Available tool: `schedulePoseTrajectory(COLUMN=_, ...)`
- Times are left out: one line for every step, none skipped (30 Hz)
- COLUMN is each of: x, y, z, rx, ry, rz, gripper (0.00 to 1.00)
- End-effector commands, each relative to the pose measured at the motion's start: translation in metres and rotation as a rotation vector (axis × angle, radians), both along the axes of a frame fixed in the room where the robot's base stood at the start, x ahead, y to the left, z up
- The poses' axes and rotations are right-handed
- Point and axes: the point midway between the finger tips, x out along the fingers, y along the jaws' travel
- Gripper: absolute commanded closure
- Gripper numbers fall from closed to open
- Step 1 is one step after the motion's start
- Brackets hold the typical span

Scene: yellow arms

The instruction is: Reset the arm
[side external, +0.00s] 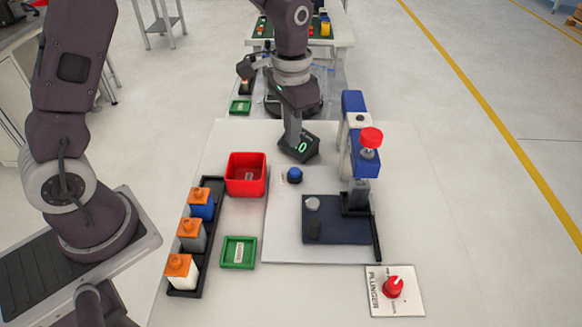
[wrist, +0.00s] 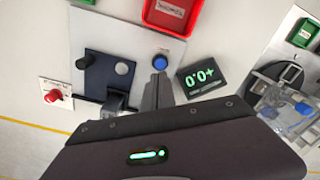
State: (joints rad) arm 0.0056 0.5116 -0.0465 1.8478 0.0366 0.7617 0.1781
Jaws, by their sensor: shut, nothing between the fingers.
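My gripper (side external: 291,143) hangs over the far part of the white work table (side external: 410,190), its narrow grey fingers pointing down. In the side view the fingers overlap the small black display. In the wrist view the fingers (wrist: 158,80) are together and empty, with their tips close to the round blue button (wrist: 160,62). The blue button (side external: 294,175) lies nearer the side camera than the fingers. Whether the tips touch anything cannot be told.
A blue-and-white press with a red knob (side external: 371,137) stands right of my gripper. A red bin (side external: 246,175), green tray (side external: 238,252) and black rack (side external: 217,220) of orange-capped bottles stand left. A red plunger (side external: 393,287) is at the front right. The display (wrist: 202,77) shows green digits.

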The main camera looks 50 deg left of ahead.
Motion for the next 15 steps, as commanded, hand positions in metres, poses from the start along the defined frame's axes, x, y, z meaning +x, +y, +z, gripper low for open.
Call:
schedulePoseTrajectory(x=-0.009, y=0.002, z=0.025, rx=0.001, ry=-0.038, rz=0.014, gripper=1.0)
schedulePoseTrajectory(x=-0.019, y=0.003, z=0.042, rx=0.002, ry=-0.064, rz=0.025, gripper=1.0)
schedulePoseTrajectory(x=-0.034, y=0.005, z=0.066, rx=0.002, ry=-0.103, rz=0.045, gripper=1.0)
schedulePoseTrajectory(x=-0.049, y=0.006, z=0.083, rx=0.001, ry=-0.134, rz=0.061, gripper=1.0)
schedulePoseTrajectory(x=-0.064, y=0.007, z=0.098, rx=-0.001, ry=-0.162, rz=0.077, gripper=1.0)
schedulePoseTrajectory(x=-0.085, y=0.009, z=0.116, rx=-0.003, ry=-0.203, rz=0.099, gripper=1.0)
schedulePoseTrajectory(x=-0.102, y=0.01, z=0.126, rx=-0.007, ry=-0.232, rz=0.115, gripper=1.0)
schedulePoseTrajectory(x=-0.118, y=0.011, z=0.136, rx=-0.011, ry=-0.261, rz=0.131, gripper=1.0)
schedulePoseTrajectory(x=-0.14, y=0.012, z=0.144, rx=-0.018, ry=-0.299, rz=0.151, gripper=1.0)
schedulePoseTrajectory(x=-0.155, y=0.013, z=0.149, rx=-0.023, ry=-0.327, rz=0.166, gripper=1.0)
schedulePoseTrajectory(x=-0.169, y=0.013, z=0.152, rx=-0.029, ry=-0.35, rz=0.181, gripper=1.0)
schedulePoseTrajectory(x=-0.186, y=0.014, z=0.154, rx=-0.037, ry=-0.38, rz=0.197, gripper=1.0)
schedulePoseTrajectory(x=-0.197, y=0.014, z=0.154, rx=-0.043, ry=-0.399, rz=0.206, gripper=1.0)
schedulePoseTrajectory(x=-0.206, y=0.014, z=0.154, rx=-0.049, ry=-0.415, rz=0.216, gripper=1.0)
schedulePoseTrajectory(x=-0.216, y=0.014, z=0.153, rx=-0.055, ry=-0.434, rz=0.227, gripper=1.0)
